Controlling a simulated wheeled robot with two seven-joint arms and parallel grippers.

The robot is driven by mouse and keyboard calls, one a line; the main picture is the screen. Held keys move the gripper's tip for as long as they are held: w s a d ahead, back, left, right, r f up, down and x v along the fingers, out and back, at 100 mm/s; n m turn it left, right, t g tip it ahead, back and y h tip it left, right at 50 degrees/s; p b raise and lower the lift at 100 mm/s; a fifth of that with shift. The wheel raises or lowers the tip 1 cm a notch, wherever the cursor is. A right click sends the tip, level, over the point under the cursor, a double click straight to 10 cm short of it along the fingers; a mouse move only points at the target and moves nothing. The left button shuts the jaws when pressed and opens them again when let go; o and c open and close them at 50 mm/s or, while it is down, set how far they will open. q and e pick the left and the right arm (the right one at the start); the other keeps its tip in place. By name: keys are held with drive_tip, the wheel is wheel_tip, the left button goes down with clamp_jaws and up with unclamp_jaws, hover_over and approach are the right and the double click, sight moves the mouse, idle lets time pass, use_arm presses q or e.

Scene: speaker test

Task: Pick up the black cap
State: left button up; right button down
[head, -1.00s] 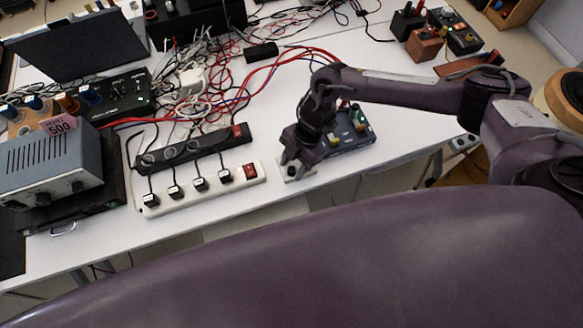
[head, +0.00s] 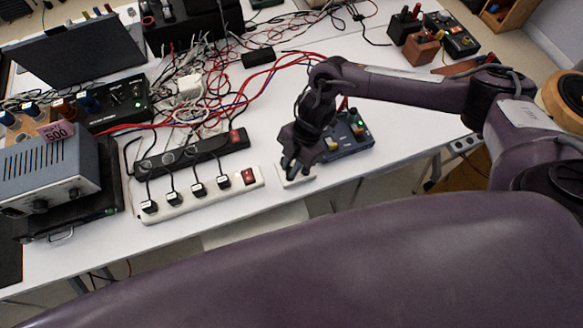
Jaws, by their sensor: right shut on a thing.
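My right gripper (head: 291,170) reaches down over a small white block (head: 307,177) near the front edge of the white table. Its dark fingers are shut on a small dark thing at the block, which I take to be the black cap. The fingers hide most of the cap, and I cannot tell whether it is still touching the block. My left gripper is not in view.
A white power strip (head: 215,198) with several plugs lies left of the gripper, a black strip (head: 215,153) behind it. Tangled cables and a grey instrument (head: 45,172) fill the left; the table's right side is clearer.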

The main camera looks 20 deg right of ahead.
wheel_tip(320, 180, up, 17)
drive_tip(key=shift+r+b, duration=0.2)
drive_tip(key=shift+b, duration=0.2)
wheel_tip(320, 180, up, 4)
drive_tip(key=p, duration=0.4)
drive_tip(key=shift+f, duration=0.1)
idle(0.3)
